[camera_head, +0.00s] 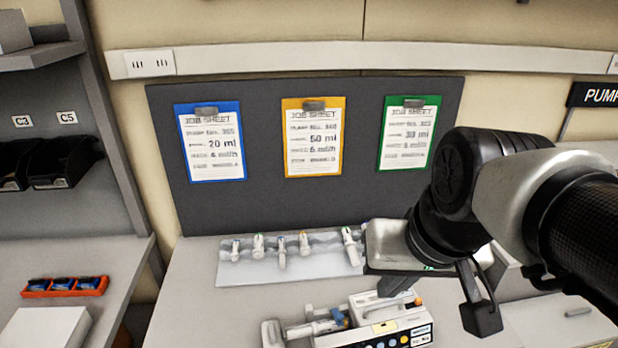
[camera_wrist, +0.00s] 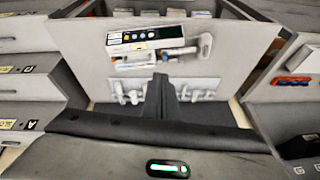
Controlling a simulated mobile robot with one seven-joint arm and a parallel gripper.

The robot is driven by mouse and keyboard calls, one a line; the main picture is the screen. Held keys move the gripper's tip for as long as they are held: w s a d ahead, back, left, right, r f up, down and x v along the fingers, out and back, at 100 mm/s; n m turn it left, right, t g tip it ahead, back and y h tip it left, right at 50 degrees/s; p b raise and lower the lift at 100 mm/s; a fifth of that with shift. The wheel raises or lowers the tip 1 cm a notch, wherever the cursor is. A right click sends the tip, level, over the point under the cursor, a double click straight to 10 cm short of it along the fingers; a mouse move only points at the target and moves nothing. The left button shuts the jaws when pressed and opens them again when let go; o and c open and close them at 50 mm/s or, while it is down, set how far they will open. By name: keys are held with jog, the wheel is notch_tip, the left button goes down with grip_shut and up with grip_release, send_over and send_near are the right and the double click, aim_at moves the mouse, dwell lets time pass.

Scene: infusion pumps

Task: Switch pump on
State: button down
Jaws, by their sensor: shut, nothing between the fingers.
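The infusion pump (camera_head: 385,329) is a white unit on the table at the bottom middle of the head view. A syringe (camera_head: 318,327) with a blue part lies along its left side. Its front panel has a small display and several coloured round buttons; the display text is too small to read. The pump (camera_wrist: 150,38) also shows at the top of the wrist view, with its dark button panel. My gripper (camera_head: 399,283) is above the pump's back, apart from it as far as I can see. Its dark fingers (camera_wrist: 160,80) are shut together and empty in the wrist view.
A pale rack (camera_head: 290,270) with several syringes stands behind the pump. Three job sheets in blue (camera_head: 211,142), yellow (camera_head: 313,137) and green (camera_head: 408,133) hang on the dark board. An orange tray (camera_head: 64,287) sits at the left. The table left of the pump is clear.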

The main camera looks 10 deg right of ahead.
jog(key=s+d+f+m+y+b, duration=0.1)
jog(key=s+f+m+y+b, duration=0.1)
jog(key=f+m+b, duration=0.2)
jog(key=s+d+f+m+y+b, duration=0.2)
jog(key=f+b, duration=0.4)
jog(key=f, duration=0.5)
jog(key=s+d+f+m+y+b, duration=0.1)
jog(key=f+m+y+b, duration=0.3)
jog(key=f+m, duration=0.3)
jog(key=shift+s+d+f+t+b, duration=0.3)
jog(key=shift+s+t+b, duration=0.1)
jog(key=shift+b, duration=0.45)
jog(key=w+a+f+b, duration=0.1)
jog(key=w+f+b, duration=0.2)
jog(key=w, duration=0.5)
jog(key=shift+f+b, duration=0.35)
jog(key=shift+b, duration=0.2)
jog(key=shift+f, duration=0.1)
jog(key=shift+w+a+f, duration=0.1)
jog(key=shift+w, duration=0.25)
